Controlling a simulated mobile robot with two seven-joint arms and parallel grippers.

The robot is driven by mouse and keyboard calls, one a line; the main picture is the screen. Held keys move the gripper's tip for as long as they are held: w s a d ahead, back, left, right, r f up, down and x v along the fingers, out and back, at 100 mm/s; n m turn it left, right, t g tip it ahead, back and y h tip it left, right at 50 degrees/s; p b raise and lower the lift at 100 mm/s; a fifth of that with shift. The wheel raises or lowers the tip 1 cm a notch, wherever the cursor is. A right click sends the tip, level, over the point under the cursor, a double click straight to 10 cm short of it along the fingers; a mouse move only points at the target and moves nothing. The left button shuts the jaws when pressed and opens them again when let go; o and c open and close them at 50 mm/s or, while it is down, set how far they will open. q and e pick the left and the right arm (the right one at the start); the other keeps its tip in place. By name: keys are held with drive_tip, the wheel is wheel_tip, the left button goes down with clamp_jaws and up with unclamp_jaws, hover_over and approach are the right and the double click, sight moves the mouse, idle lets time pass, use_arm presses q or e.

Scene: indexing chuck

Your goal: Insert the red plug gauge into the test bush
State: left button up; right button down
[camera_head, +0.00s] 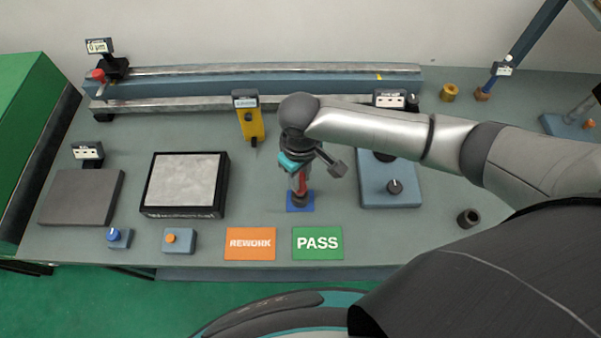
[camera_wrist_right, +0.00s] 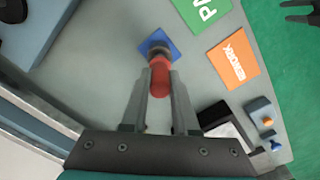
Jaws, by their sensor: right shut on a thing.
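My right gripper (camera_head: 299,180) is shut on the red plug gauge (camera_head: 301,184) above the blue square pad, left of the grey-blue block. The gauge also shows between the fingers in the right wrist view (camera_wrist_right: 159,77). A dark round piece (camera_head: 300,199), seemingly the test bush, sits on the blue pad (camera_wrist_right: 149,42) right below the gauge. The gauge's lower end lines up with it; I cannot tell whether it has entered the bore. My left gripper (camera_wrist_right: 286,10) shows only at the right wrist view's top corner, fingers apart and empty, over the green floor.
The PASS card (camera_head: 318,243) and REWORK card (camera_head: 250,244) lie in front. A grey-blue block (camera_head: 391,190) with a knob stands right of the pad. A loose dark ring (camera_head: 468,218) lies farther right. A yellow gauge (camera_head: 250,122) stands behind left.

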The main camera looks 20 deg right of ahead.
drive_tip(key=shift+f, duration=0.45)
idle(1.0)
idle(1.1)
drive_tip(key=shift+r+p, duration=1.45)
drive_tip(key=shift+p, duration=0.15)
drive_tip(key=shift+r+p, duration=0.6)
drive_tip(key=shift+r, duration=0.7)
